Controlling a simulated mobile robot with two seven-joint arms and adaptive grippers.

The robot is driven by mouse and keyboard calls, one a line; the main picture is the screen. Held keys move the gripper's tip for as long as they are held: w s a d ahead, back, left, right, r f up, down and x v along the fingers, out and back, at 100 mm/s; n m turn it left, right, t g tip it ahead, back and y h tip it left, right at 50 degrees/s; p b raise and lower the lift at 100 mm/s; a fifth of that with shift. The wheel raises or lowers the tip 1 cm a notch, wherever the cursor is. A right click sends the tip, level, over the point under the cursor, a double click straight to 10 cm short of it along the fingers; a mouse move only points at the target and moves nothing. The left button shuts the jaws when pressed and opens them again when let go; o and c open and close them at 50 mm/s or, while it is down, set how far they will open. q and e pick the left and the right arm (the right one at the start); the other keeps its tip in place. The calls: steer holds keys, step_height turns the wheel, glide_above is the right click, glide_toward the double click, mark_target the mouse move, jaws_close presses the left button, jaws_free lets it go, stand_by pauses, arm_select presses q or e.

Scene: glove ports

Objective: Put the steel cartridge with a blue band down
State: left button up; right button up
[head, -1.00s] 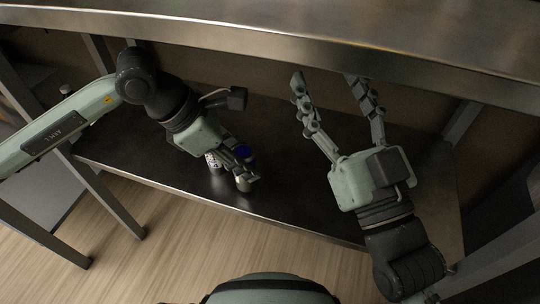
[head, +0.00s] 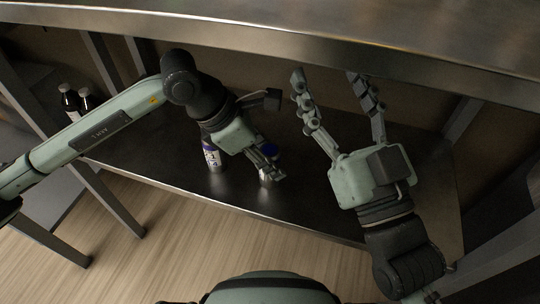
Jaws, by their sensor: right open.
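The steel cartridge with a blue band (head: 271,150) is at the fingers of my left gripper (head: 268,168) in the head view. Its blue part shows above the fingers and bare steel shows below them. The fingers hide its middle. My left gripper is closed around it, low over the lower steel shelf. I cannot tell whether its base touches the shelf. My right gripper (head: 326,80) is open and empty, its two fingers spread, to the right of the cartridge and pointing toward the back.
A can with a white and purple label (head: 211,156) stands on the lower shelf (head: 180,175), left of the cartridge. An upper steel shelf (head: 270,35) runs above. Two dark bottles (head: 70,99) show at far left. The shelf front right of the cartridge is clear.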

stand_by(0.4)
arm_select(q)
steer(key=shift+r, duration=0.15)
steer(key=s+a+r, duration=0.1)
steer(key=s+a, duration=0.1)
steer(key=a, duration=0.4)
steer(key=s+a+r, duration=0.1)
steer(key=a, duration=0.6)
steer(key=shift+s+r, duration=0.25)
steer(key=shift+s, duration=0.1)
arm_select(e)
steer(key=shift+d+r+t, duration=0.1)
steer(key=shift+r+t, duration=0.2)
steer(key=shift+r, duration=0.1)
arm_select(q)
steer(key=shift+d, duration=0.1)
